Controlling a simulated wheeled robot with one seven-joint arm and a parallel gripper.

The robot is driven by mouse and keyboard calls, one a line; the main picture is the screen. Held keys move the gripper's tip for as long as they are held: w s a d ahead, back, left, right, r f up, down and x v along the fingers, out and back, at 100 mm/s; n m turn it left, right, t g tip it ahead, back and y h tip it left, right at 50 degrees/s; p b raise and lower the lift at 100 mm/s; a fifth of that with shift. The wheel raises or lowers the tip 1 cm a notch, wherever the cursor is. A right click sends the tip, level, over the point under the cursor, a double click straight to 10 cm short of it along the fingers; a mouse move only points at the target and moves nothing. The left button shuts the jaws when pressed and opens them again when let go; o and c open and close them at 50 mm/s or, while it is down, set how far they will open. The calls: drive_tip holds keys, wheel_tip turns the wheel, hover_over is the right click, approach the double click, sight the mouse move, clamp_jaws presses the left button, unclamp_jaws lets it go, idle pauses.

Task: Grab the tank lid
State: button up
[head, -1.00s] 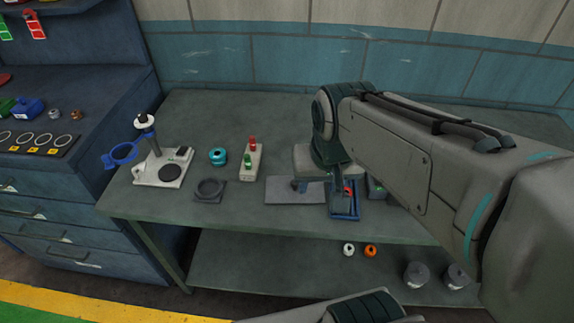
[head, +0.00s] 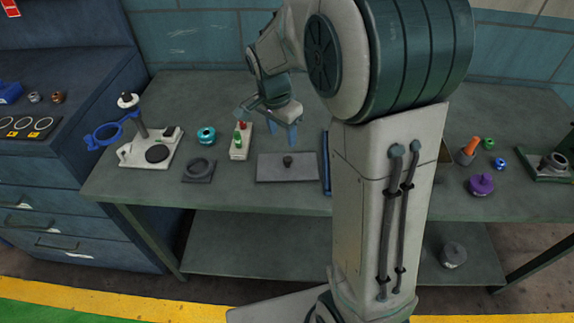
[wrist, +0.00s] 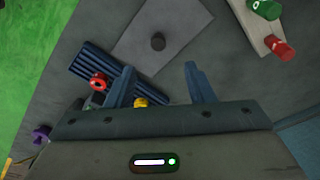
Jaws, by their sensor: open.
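The tank lid, which I take to be the flat grey plate (head: 272,174) with a dark knob (head: 288,161), lies on the workbench. My gripper (head: 283,132) is open and empty, above the bench behind the lid in the head view. Its two blue fingers also show apart in the wrist view (wrist: 160,78). Nothing is between them at the tips.
A ribbed blue tray (wrist: 110,55) lies beside the lid; red and yellow items show near my left finger. A block with red and green knobs (head: 241,142) stands left of the lid. My arm hides part of the bench. A purple knob (head: 481,184) sits right.

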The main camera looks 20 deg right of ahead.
sight(288, 158)
drive_tip(key=f, duration=0.3)
drive_tip(key=d+f, duration=0.1)
drive_tip(key=f, duration=0.2)
drive_tip(key=f+p, duration=0.1)
drive_tip(key=f, duration=0.2)
drive_tip(key=shift+w+d+f, duration=0.25)
drive_tip(key=shift+w+f, duration=0.05)
drive_tip(key=shift+f, duration=0.1)
clamp_jaws()
